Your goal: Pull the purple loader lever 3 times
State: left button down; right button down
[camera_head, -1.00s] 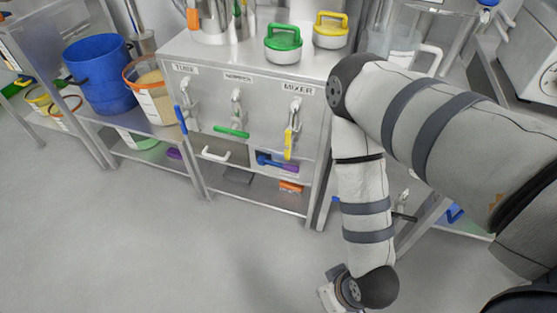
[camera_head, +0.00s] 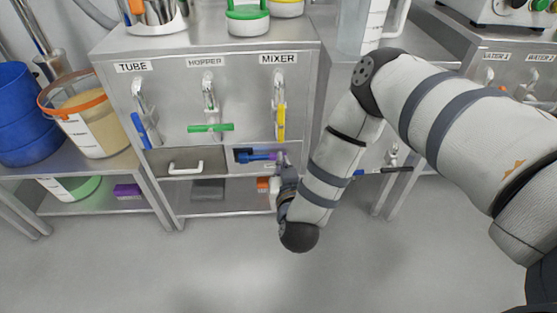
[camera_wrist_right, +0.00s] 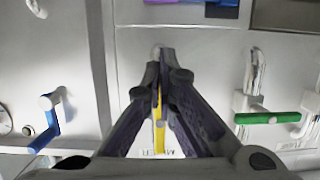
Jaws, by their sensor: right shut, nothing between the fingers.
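A purple piece (camera_wrist_right: 172,2) shows at the top edge of the right wrist view, mostly cut off; I cannot tell whether it is the loader lever. A blue piece (camera_wrist_right: 222,11) lies beside it. In the head view, a blue handle (camera_head: 257,156) sits in the open recess under the MIXER valve, with the purple end close to my gripper. My right gripper (camera_wrist_right: 161,58) is shut and empty, in front of the cabinet by that recess. Its fingers partly cover the yellow lever (camera_wrist_right: 160,135). My left gripper is out of view.
The cabinet (camera_head: 170,60) carries a blue lever (camera_head: 145,130), a green lever (camera_head: 210,128) and the yellow lever. A purple box (camera_head: 128,190) lies on the left shelf. The floor in front is clear.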

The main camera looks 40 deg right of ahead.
aim_at(263, 158)
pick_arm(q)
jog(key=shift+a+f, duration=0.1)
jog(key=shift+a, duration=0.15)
pick_arm(e)
jog(key=shift+w+d+r+h, duration=0.2)
jog(key=shift+d+r+h, duration=0.05)
jog(key=shift+d+h, duration=0.05)
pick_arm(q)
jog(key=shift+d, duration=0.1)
